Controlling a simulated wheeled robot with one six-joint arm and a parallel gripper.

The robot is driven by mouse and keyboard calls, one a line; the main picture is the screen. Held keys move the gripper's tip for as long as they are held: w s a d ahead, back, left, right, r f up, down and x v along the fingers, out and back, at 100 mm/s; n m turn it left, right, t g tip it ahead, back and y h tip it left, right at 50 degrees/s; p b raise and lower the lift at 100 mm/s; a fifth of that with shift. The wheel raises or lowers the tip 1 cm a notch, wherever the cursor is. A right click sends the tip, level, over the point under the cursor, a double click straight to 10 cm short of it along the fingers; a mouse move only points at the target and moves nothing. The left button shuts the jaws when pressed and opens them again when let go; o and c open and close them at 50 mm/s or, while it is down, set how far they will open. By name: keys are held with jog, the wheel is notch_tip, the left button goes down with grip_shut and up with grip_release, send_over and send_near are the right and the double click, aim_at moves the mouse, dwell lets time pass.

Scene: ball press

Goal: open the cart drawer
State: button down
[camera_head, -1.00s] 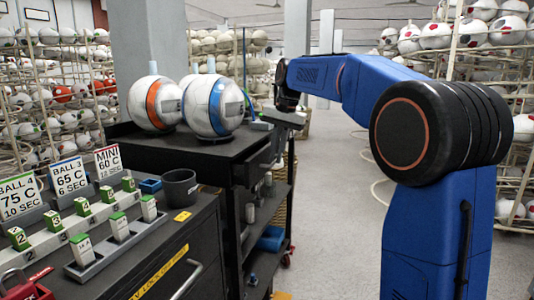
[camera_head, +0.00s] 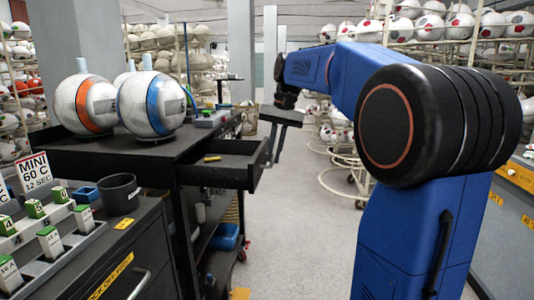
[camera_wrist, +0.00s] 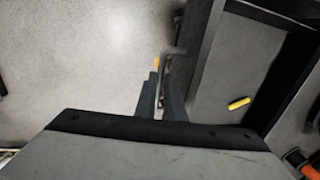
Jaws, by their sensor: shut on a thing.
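The cart (camera_head: 130,150) is dark, with a flat top and open shelves below. Its drawer (camera_head: 237,162) stands pulled out from the right side, and its inside shows. A small yellow object (camera_head: 212,158) lies in the drawer; it also shows in the wrist view (camera_wrist: 239,103). My gripper (camera_head: 270,152) is at the drawer's outer front, shut on the drawer handle. In the wrist view the fingers of my gripper (camera_wrist: 162,103) reach the handle (camera_wrist: 170,68) beside the drawer front. The exact contact is partly hidden by the gripper body.
Two balls (camera_head: 84,104) (camera_head: 150,104) stand on the cart top. A dark cup (camera_head: 119,193) and a rack of green-topped blocks (camera_head: 50,240) are on the near cabinet. Grey floor (camera_head: 300,200) is clear to the right of the cart. Ball racks line the aisle.

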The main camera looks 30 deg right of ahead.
dwell(0.3)
jog(key=c, duration=1.8)
grip_release()
jog(key=shift+c, duration=0.2)
notch_tip(320, 180, up, 17)
jog(key=s+d, duration=0.2)
jog(key=shift+d, duration=0.35)
jog(key=s+a+f+n+t+h, duration=0.1)
jog(key=s+a+f+n, duration=0.1)
jog(key=s+a+f, duration=0.4)
jog(key=s+a+f+n+t, duration=0.1)
jog(key=s+a+f, duration=0.2)
jog(key=s+f, duration=0.5)
jog(key=s+a+f+n, duration=0.1)
jog(key=s+f, duration=0.3)
jog(key=f, duration=0.4)
jog(key=s+a+f+n+t, duration=0.1)
jog(key=s+f, duration=0.4)
jog(key=f, duration=0.3)
jog(key=s+a+f+n, duration=0.2)
jog(key=s+f, duration=0.3)
jog(key=f, duration=0.3)
jog(key=shift+f+t+h, duration=0.3)
jog(key=shift+h, duration=0.1)
